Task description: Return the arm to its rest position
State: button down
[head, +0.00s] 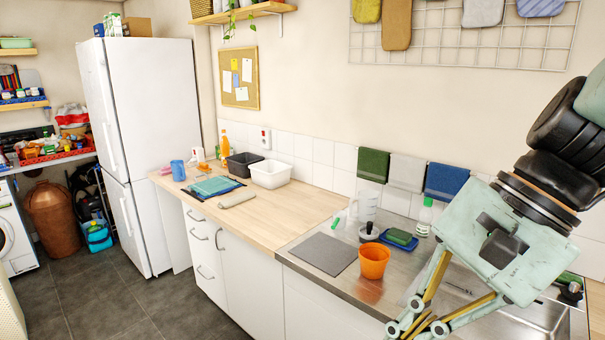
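My arm comes in from the right edge, and its pale green gripper (420,327) points down and to the left over the front of the steel counter by the sink. The finger linkages show at the bottom edge of the head view, but the fingertips are cut off. I cannot tell whether the gripper is open or shut, or whether it holds anything. The gripper body hides part of the sink (540,318).
An orange pot (374,260) stands left of my gripper, beside a grey mat (322,253). A blue tray (399,240) with a green sponge lies behind. A clear bottle (425,217) stands near the wall. The wooden counter (290,205) has free room.

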jog(key=s+d+r+n+t+h, duration=0.3)
jog(key=s+d+n+h, duration=0.2)
jog(key=d+n, duration=0.3)
jog(key=shift+s+d+r+n+t+h, duration=0.15)
jog(key=shift+s+r+n+t+h, duration=0.25)
jog(key=shift+n, duration=0.8)
dwell(0.8)
